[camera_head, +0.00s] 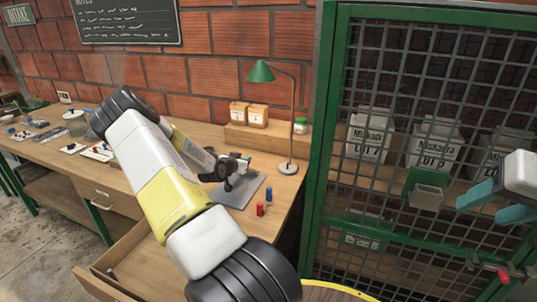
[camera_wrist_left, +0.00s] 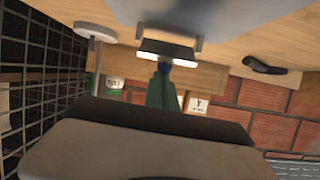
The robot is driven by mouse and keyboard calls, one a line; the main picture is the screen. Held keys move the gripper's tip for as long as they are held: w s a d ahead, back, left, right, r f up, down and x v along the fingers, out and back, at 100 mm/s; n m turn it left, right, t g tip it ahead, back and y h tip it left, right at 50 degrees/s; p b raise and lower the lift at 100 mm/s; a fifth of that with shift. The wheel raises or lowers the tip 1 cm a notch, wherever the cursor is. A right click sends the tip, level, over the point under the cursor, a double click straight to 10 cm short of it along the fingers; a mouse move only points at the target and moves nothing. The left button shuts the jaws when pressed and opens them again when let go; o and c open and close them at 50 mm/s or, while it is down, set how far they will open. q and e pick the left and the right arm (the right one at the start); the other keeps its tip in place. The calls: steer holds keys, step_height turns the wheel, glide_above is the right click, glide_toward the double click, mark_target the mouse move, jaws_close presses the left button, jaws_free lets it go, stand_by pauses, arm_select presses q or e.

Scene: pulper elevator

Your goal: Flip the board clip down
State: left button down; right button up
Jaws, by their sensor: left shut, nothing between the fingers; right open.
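A grey board (camera_head: 240,190) lies on the wooden bench and also shows at the top of the left wrist view (camera_wrist_left: 170,12). At its edge in that view is the board clip (camera_wrist_left: 165,49), a pale bar between two small posts, standing out from the board. My left gripper (camera_wrist_left: 164,72) is shut and empty, its fingertips close to the bar; I cannot tell whether they touch. In the head view my left wrist covers part of the board, and the clip is not clear. My right gripper (camera_head: 482,202) is open and empty at the right, before the mesh cage.
A green lamp (camera_head: 262,72) stands behind the board. Red (camera_head: 260,209) and blue (camera_head: 269,194) pieces stand at its right. The green mesh cage (camera_head: 325,150) holds white sacks. A drawer (camera_head: 125,265) is open at the front. A dark item (camera_wrist_left: 265,66) lies on the bench.

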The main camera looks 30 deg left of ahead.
arm_select(q)
steer(key=shift+s+f, duration=0.1)
steer(key=shift+s, duration=0.15)
steer(key=shift+s+d+f, duration=0.1)
steer(key=shift+s, duration=0.1)
steer(key=shift+w, duration=0.15)
steer(key=shift+w+f, duration=0.15)
steer(key=shift+w, duration=0.55)
